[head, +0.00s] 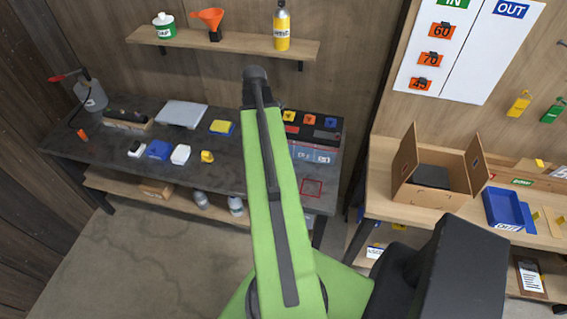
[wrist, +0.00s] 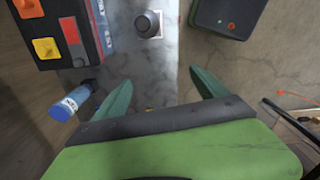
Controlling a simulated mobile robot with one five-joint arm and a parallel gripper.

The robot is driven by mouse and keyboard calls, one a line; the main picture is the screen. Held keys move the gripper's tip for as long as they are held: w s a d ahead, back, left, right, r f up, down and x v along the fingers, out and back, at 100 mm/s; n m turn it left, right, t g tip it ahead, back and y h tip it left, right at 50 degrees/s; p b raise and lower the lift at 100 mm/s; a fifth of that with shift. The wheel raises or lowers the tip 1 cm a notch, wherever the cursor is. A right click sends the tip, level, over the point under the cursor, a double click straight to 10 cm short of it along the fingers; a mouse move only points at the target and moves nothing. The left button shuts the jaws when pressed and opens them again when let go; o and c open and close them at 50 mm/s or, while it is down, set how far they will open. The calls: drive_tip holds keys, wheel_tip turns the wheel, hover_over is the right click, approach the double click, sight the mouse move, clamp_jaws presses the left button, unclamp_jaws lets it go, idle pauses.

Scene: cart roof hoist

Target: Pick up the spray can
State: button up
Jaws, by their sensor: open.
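A yellow can with a grey cap and white label (head: 281,28), which looks like a spray can, stands upright at the right end of the wall shelf in the head view. In the wrist view a small blue cylinder with a pale label (wrist: 72,102) shows left of my gripper; I cannot tell whether it is also a spray can. My gripper (wrist: 160,88) is open, with its two green fingers spread and nothing held between them. In the head view my green arm reaches toward the dark workbench and hides part of it; the fingers are hidden there.
The dark workbench (head: 110,165) carries several small items. A cardboard box (head: 425,195) and blue tray (head: 505,210) stand on the right table.

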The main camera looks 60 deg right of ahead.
drive_tip(key=s+d+r+n, duration=0.1)
drive_tip(key=s+d+r, duration=0.1)
drive_tip(key=s+d, duration=0.45)
drive_tip(key=f+b, duration=1.1)
drive_tip(key=f, duration=0.1)
drive_tip(key=shift+a+f+b, duration=0.4)
drive_tip(key=f+b, duration=0.5)
drive_tip(key=shift+a, duration=0.25)
clamp_jaws()
